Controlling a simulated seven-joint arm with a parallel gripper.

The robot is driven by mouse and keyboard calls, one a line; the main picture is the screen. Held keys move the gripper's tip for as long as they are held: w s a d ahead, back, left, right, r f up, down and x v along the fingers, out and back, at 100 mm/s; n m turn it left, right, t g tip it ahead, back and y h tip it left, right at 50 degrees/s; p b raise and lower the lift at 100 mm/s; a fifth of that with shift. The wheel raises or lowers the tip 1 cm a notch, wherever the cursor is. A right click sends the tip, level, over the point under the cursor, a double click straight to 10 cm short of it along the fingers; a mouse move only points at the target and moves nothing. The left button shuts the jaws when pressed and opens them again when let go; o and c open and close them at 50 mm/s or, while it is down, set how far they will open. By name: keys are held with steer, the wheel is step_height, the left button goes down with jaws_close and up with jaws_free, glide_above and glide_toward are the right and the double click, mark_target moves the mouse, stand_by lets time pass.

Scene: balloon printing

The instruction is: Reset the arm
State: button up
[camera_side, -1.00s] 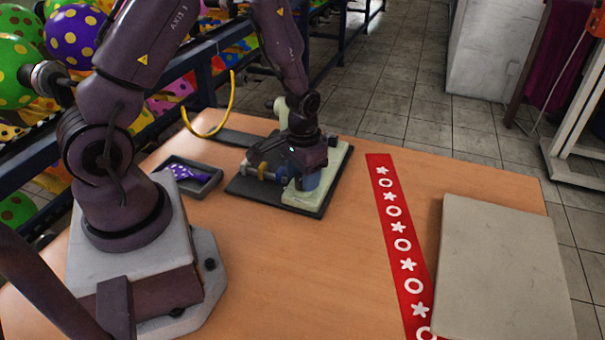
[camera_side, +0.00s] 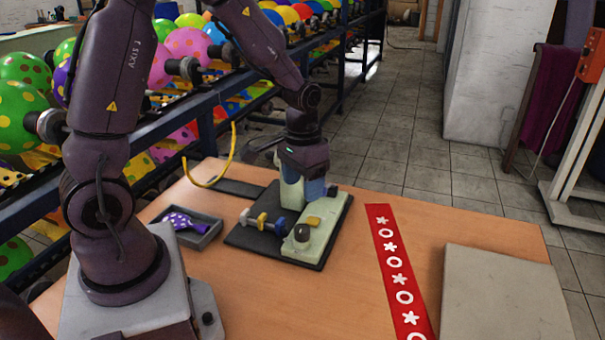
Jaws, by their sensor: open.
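My gripper (camera_side: 304,196) points down over the pale green machine (camera_side: 328,222) that stands on a black base plate (camera_side: 238,240). Its blue-grey fingers are open, low beside the machine's post. Whether the fingertips touch the machine I cannot tell. A shaft with yellow and blue parts (camera_side: 263,221) sticks out from the machine to the left. A dark round knob (camera_side: 302,232) and a small yellow block (camera_side: 314,221) sit on the pale green part. No balloon shows between the fingers.
A grey tray (camera_side: 207,238) holds a purple polka-dot balloon (camera_side: 178,221). A red strip with white stars and rings (camera_side: 392,262) and a grey slab (camera_side: 505,295) lie on the right of the wooden table (camera_side: 265,300). A yellow hose (camera_side: 217,178) and racks of colourful balloons stand behind.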

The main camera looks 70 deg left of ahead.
steer(key=shift+r, duration=0.95)
steer(key=s+d+r+m+t, duration=0.1)
steer(key=s+d+r+t, duration=0.1)
steer(key=s+d+r, duration=0.2)
steer(key=s+d+r+m+t, duration=0.1)
steer(key=s+d+r+t, duration=0.2)
steer(key=s+r, duration=0.5)
step_height(320, 180, up, 4)
steer(key=shift+s+d+f+t, duration=0.15)
steer(key=shift+s+d+t, duration=0.15)
steer(key=shift+d, duration=0.5)
